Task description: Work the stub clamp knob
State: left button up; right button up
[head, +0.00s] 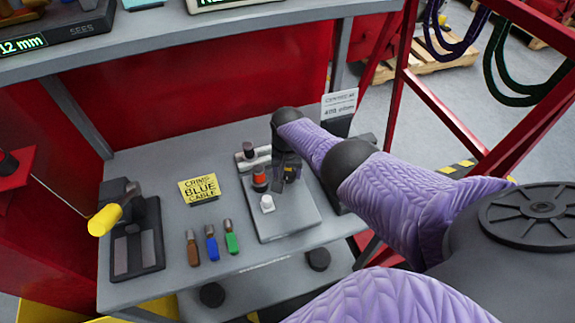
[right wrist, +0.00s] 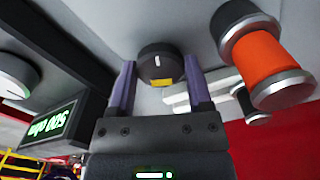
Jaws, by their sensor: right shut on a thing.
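The clamp knob, a dark round knob with a yellow mark (right wrist: 161,62), sits between the fingers of my right gripper (right wrist: 160,78) in the right wrist view. The gripper is shut on it. In the head view my right gripper (head: 287,172) reaches down over the right part of a grey base plate (head: 287,224) on the bench and hides the knob. An orange-red cylinder with dark and metal ends (head: 259,178) stands just left of the gripper; it also shows large at upper right in the right wrist view (right wrist: 262,58). My left gripper is not in view.
A white knob (head: 267,203) stands at the plate's front, a black-capped post (head: 248,151) behind. Three crimp pieces (head: 211,243), a yellow sign (head: 199,189) and a yellow-handled tool (head: 137,235) are to the left. A shelf (head: 200,38) hangs above the bench.

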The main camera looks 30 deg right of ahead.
jog(key=m, duration=0.5)
jog(key=shift+w+r+m, duration=0.1)
jog(key=shift+r+m, duration=0.05)
jog(key=shift+m, duration=0.15)
jog(key=m, duration=0.2)
jog(key=shift+m, duration=0.3)
jog(key=shift+m+p, duration=0.3)
jog(key=shift+m, duration=0.9)
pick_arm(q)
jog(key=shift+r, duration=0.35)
pick_arm(e)
jog(key=shift+m, duration=0.3)
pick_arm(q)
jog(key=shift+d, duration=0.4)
pick_arm(e)
jog(key=shift+w, duration=0.1)
